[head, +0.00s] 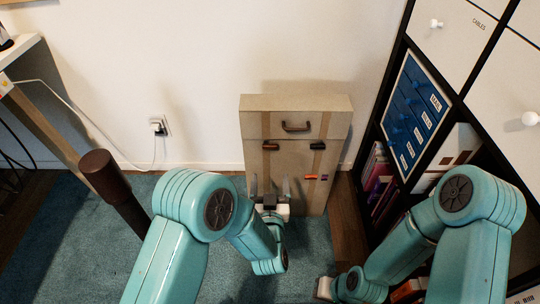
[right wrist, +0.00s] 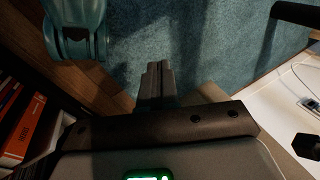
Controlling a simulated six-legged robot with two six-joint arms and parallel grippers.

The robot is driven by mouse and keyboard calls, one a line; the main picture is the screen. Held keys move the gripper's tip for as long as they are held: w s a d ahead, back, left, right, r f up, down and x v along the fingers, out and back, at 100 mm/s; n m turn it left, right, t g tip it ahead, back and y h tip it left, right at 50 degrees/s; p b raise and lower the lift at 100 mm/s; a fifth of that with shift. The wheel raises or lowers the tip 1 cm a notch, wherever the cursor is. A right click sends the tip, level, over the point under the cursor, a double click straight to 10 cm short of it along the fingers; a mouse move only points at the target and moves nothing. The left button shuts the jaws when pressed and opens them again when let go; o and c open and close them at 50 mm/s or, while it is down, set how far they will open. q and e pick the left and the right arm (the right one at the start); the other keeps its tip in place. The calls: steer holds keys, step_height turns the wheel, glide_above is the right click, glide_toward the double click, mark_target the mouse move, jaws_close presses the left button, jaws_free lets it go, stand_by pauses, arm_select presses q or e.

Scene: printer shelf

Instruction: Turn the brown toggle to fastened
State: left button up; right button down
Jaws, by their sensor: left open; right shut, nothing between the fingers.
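A tan case (head: 285,172) stands upright against the wall, with two vertical straps and a dark handle (head: 297,127). Two dark, brownish latch pieces sit below its seam, one on the left strap (head: 270,147) and one on the right strap (head: 318,146). Lower on the right strap is a small orange piece (head: 311,177) beside a purple one. I cannot tell for sure which piece is the brown toggle. My left gripper (head: 270,187) is open and empty before the case's lower left, hiding part of it. My right gripper (right wrist: 156,78) is shut and empty, low and away from the case.
A black shelf with white drawers (head: 452,40), a blue-panelled door and books (head: 378,175) stands close on the right. A desk with a wooden leg (head: 45,118) is on the left. A cable runs to a wall socket (head: 159,126).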

mark_target(270, 147)
arm_select(q)
steer(key=w+b, duration=0.3)
steer(key=w, duration=0.7)
steer(key=shift+w+f, duration=0.15)
steer(key=shift+w, duration=0.8)
arm_select(e)
steer(key=shift+t, duration=0.6)
steer(key=w+f, duration=0.3)
steer(key=f, duration=0.1)
steer(key=shift+w+d, duration=0.1)
steer(key=shift+d, duration=0.2)
arm_select(q)
steer(key=c, duration=1.1)
